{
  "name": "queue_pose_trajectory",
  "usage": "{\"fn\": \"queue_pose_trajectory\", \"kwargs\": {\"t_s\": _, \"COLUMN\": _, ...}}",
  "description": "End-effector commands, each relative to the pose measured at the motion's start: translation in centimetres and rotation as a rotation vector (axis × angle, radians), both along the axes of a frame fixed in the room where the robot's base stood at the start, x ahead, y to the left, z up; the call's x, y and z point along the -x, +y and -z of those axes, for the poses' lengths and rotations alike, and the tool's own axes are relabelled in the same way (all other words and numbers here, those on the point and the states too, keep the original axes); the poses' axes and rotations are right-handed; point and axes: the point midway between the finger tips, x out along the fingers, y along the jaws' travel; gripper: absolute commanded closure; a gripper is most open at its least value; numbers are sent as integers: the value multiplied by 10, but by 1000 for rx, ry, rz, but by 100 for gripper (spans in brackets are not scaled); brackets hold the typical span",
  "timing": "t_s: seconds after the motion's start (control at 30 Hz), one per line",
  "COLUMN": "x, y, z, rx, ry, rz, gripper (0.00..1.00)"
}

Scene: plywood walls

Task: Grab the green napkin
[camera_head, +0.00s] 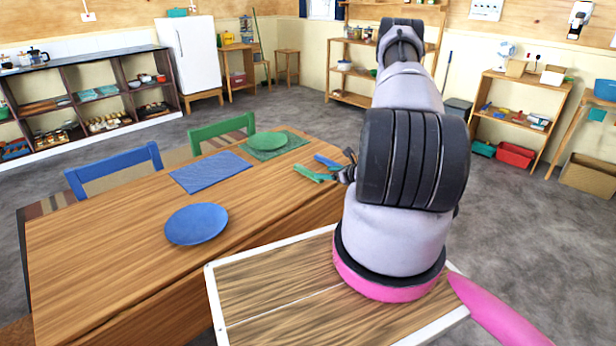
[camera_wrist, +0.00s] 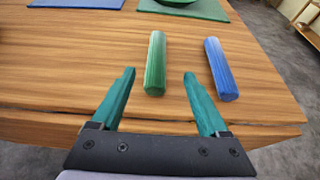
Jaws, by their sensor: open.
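The green napkin (camera_wrist: 155,65) is a rolled cylinder lying on the wooden table. In the wrist view my gripper (camera_wrist: 159,74) is open, with teal fingers on either side of the napkin's near end in the picture. The gripper looks empty; I cannot tell its height above the table. A rolled blue napkin (camera_wrist: 221,70) lies just right of the green one, outside the right finger. In the head view the green napkin (camera_head: 307,173) shows near the table's right end, close to the fingers. My arm hides most of the gripper there.
The table (camera_head: 110,250) holds a blue plate (camera_head: 196,224), a blue mat (camera_head: 210,172) and a green plate (camera_head: 267,141) on a green mat (camera_head: 292,139). A blue chair (camera_head: 115,168) and a green chair (camera_head: 222,130) stand behind it. Shelves line the walls.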

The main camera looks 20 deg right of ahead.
Motion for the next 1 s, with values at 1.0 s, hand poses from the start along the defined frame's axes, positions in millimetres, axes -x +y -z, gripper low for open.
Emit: {"fn": "queue_pose_trajectory", "kwargs": {"t_s": 1.0, "x": -75, "y": 33, "z": 33, "rx": 1, "ry": 0, "rz": -4, "gripper": 38}}
